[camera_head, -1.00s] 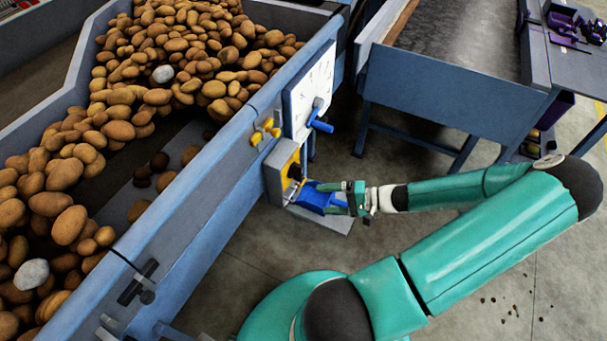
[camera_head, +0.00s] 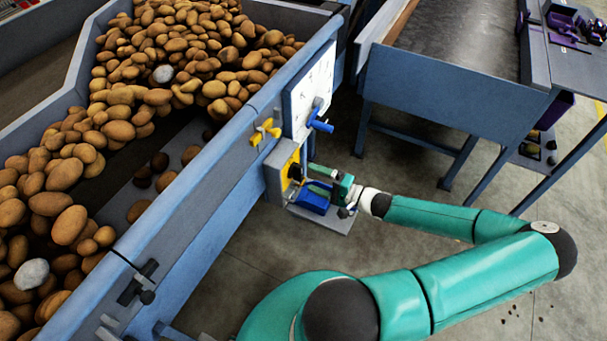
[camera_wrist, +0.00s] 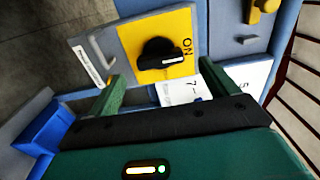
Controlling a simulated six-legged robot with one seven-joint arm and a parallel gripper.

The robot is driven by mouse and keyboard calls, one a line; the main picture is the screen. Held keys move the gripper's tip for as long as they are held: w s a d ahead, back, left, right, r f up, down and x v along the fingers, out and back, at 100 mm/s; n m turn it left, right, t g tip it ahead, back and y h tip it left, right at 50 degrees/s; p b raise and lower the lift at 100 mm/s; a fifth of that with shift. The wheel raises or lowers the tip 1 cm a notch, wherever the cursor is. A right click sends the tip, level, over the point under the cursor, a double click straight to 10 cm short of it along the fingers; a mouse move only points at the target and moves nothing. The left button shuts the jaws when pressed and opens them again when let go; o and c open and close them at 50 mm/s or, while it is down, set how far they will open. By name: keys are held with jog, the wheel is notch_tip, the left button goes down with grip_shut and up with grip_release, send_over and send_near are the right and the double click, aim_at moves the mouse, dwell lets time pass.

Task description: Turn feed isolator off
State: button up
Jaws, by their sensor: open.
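The feed isolator is a grey box with a yellow plate (camera_wrist: 178,35) and a black rotary knob (camera_wrist: 162,56). In the wrist view "ON" is printed on the plate beside the knob, and a label I cannot read clearly is at the box's edge. In the head view the isolator (camera_head: 283,170) is on the side of the blue hopper. My gripper (camera_wrist: 160,80) is open and faces the knob, one green finger to each side and short of it. In the head view my gripper (camera_head: 313,178) is close in front of the isolator; the fingers partly cover it.
A blue block (camera_head: 314,198) sits on a grey plate just below the gripper. A white dial panel with a blue handle (camera_head: 320,122) is above the isolator, and a yellow wing-shaped knob (camera_head: 266,131) is beside it. Potatoes fill the hopper (camera_head: 207,186). Open floor lies to the right.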

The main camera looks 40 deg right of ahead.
aim_at(302, 174)
jog(key=shift+x, duration=2.35)
jog(key=c, duration=1)
